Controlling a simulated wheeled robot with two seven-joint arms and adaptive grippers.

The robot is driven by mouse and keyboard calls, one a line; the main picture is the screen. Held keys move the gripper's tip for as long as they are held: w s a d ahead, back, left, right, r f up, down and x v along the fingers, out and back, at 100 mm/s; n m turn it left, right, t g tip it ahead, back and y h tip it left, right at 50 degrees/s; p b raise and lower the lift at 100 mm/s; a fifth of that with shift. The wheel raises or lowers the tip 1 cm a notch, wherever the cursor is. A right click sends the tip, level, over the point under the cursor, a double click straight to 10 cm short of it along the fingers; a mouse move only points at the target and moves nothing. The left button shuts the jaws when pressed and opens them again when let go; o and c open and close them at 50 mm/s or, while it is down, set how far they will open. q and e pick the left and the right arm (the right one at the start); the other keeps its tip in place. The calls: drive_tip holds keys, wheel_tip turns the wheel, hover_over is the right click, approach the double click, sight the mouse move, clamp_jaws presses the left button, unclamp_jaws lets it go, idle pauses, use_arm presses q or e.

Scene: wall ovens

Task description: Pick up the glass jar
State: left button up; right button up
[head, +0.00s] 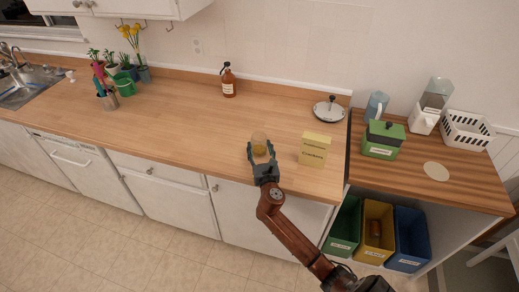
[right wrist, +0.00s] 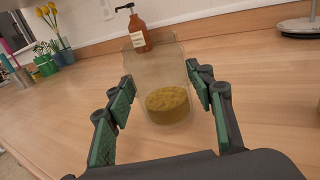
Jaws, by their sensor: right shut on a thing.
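The glass jar (head: 259,138) is clear, with yellow-brown contents at the bottom, and is near the front edge of the wooden counter. My right gripper (head: 261,152) reaches it from the front and is shut on it, one finger on each side. In the right wrist view the jar (right wrist: 168,85) is upright between the green finger pads of the gripper (right wrist: 162,88). I cannot tell whether its base touches the counter. My left gripper is not in view.
A yellow box (head: 314,149) stands just right of the jar. Potted plants (head: 125,68) are at the left. The counter (head: 185,115) left of the jar is clear.

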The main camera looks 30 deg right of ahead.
sight(262, 141)
drive_tip(key=s+r+p, duration=0.1)
drive_tip(key=r, duration=0.1)
drive_tip(key=s+a+r+p, duration=0.1)
drive_tip(key=r, duration=0.2)
drive_tip(key=s+a+r+p, duration=0.1)
drive_tip(key=s+r, duration=0.1)
drive_tip(key=shift+s+r, duration=0.1)
drive_tip(key=shift+r, duration=0.3)
drive_tip(key=s+a+r+p, duration=0.2)
drive_tip(key=s+a+r, duration=0.1)
drive_tip(key=s, duration=0.5)
drive_tip(key=shift+s+a+r, duration=0.3)
drive_tip(key=shift+a+r, duration=0.1)
drive_tip(key=shift+r, duration=0.05)
idle(0.9)
